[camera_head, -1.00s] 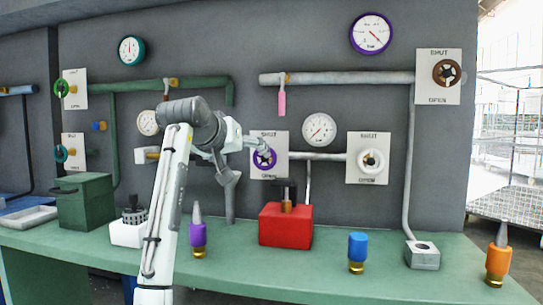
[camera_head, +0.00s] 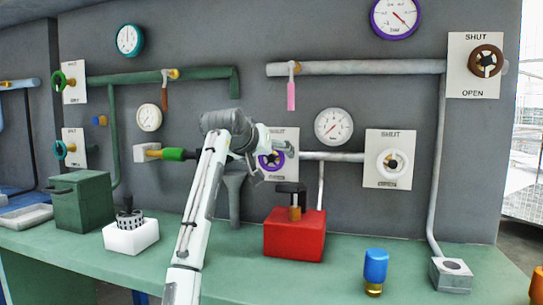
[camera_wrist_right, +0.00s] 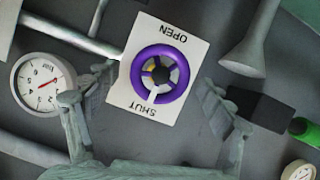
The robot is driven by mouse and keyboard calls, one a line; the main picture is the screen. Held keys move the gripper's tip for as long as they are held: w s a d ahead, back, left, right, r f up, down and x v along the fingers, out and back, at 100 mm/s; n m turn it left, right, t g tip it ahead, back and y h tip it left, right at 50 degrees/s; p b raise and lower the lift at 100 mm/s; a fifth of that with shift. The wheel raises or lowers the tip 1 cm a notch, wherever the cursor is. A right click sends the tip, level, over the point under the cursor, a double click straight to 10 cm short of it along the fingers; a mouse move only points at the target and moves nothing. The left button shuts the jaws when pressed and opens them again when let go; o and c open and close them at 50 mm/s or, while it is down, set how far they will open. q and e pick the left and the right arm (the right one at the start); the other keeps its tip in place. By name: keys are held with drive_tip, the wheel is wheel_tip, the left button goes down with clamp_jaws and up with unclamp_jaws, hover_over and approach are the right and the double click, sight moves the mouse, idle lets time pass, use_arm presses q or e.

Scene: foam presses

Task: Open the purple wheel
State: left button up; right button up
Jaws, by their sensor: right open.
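The purple wheel (camera_head: 272,169) is on a white plate on the grey wall, partly hidden by my right gripper (camera_head: 268,150) in the head view. In the right wrist view the purple wheel (camera_wrist_right: 140,78) is in full sight on its plate (camera_wrist_right: 185,47), which reads OPEN at the top and SHUT at the bottom. A white spoke on the wheel points toward SHUT. My right gripper (camera_wrist_right: 155,88) is open and empty, with one finger on each side of the plate. No finger visibly touches the wheel. My left gripper is not in view.
A white wheel (camera_head: 381,163) and a white gauge (camera_head: 333,127) are to the right, and a brown wheel (camera_head: 474,62) is higher up. A pink handle (camera_head: 291,96) hangs from the upper pipe. A red box (camera_head: 280,242) stands on the green bench (camera_head: 335,280) below.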

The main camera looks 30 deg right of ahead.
drive_tip(key=shift+x, duration=0.95)
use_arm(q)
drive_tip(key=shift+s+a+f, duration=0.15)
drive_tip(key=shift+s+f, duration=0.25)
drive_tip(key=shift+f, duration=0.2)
use_arm(e)
drive_tip(key=shift+c, duration=0.6)
drive_tip(key=c, duration=1.1)
drive_tip(key=shift+o, duration=0.2)
